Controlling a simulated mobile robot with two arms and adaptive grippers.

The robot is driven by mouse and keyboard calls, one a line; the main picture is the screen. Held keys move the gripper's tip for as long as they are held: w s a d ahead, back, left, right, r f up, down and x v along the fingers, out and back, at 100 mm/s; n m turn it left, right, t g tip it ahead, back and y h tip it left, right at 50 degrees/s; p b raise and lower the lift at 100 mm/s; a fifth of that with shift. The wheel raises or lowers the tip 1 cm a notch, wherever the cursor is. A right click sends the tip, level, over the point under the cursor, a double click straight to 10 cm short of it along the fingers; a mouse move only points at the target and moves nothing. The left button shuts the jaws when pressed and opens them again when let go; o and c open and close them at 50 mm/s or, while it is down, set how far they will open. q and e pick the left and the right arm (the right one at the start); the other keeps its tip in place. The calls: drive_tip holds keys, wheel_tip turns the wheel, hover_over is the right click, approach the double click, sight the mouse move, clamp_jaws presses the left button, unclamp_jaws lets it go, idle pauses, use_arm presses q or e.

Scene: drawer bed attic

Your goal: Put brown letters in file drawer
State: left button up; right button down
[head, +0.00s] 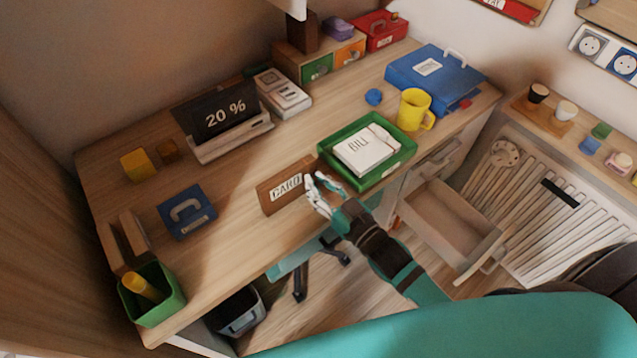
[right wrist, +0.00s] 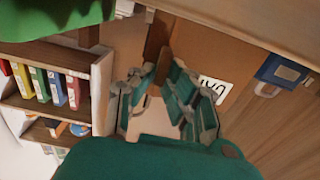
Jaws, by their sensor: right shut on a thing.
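A flat brown letter (head: 270,199) with a white label that seems to read CARD is at the desk's front edge in the head view. Its label (right wrist: 213,90) shows partly in the right wrist view. My right gripper (head: 319,192) is shut on the letter's right end; the fingers also show in the right wrist view (right wrist: 160,85). I cannot tell whether the letter still touches the desk. An open wooden drawer (head: 445,216) sticks out below the desk's right end, and its visible inside looks empty. My left gripper is not in view.
A green tray (head: 402,160) holding white BILL papers (head: 367,149) stands just right of the letter. A yellow mug (head: 414,109) and a blue binder (head: 435,68) are behind it. A blue box (head: 187,211) lies left. The desk between it and the letter is clear.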

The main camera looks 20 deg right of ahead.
drive_tip(key=shift+f, duration=0.15)
drive_tip(key=c, duration=1.4)
unclamp_jaws()
drive_tip(key=shift+o, duration=0.2)
drive_tip(key=shift+r, duration=0.2)
drive_tip(key=v, duration=1.2)
drive_tip(key=shift+b, duration=0.35)
